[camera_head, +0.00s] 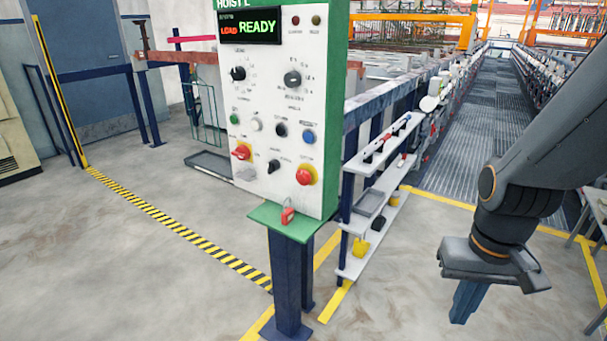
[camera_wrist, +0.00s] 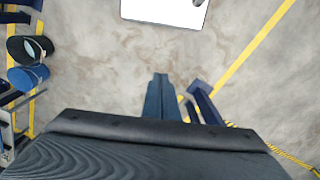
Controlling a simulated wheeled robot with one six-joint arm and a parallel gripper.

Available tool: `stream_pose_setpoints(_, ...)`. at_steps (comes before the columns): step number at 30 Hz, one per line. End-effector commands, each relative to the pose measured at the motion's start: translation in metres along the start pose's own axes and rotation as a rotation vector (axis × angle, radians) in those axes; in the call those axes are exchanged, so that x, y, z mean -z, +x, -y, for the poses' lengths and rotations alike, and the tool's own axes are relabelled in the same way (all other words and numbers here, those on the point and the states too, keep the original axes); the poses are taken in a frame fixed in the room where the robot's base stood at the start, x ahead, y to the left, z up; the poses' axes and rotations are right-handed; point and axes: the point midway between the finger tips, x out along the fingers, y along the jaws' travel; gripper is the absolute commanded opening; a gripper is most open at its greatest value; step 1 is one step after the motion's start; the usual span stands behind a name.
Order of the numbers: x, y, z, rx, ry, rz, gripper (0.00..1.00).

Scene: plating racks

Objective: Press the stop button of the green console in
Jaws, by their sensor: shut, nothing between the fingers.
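The green console (camera_head: 340,100) stands on dark blue legs, with a white front panel and a lit display reading "LOAD READY". A red mushroom button on a yellow base, apparently the stop button (camera_head: 306,176), sits at the panel's lower right. The fingers also show in the wrist view (camera_wrist: 160,92), shut and empty. The stop button is not recognisable in the wrist view.
A white shelf rack (camera_head: 382,205) with small tools and a yellow cup stands just right of the console. A red padlock-like item (camera_head: 288,215) is on the console's green lower ledge. Yellow-black tape (camera_head: 170,220) crosses the floor.

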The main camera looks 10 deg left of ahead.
Motion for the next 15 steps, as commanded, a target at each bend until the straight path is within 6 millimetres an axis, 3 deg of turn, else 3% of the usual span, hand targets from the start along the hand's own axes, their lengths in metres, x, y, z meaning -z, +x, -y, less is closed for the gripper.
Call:
stream_pose_setpoints(8, 0.003, 0.0, 0.002, 0.001, 0.0, -0.008, 0.0)
stream_pose_setpoints(11, 0.02, 0.001, 0.013, 0.009, 0.003, -0.051, 0.0)
stream_pose_setpoints(15, 0.07, 0.005, 0.049, 0.041, 0.02, -0.191, 0.0)
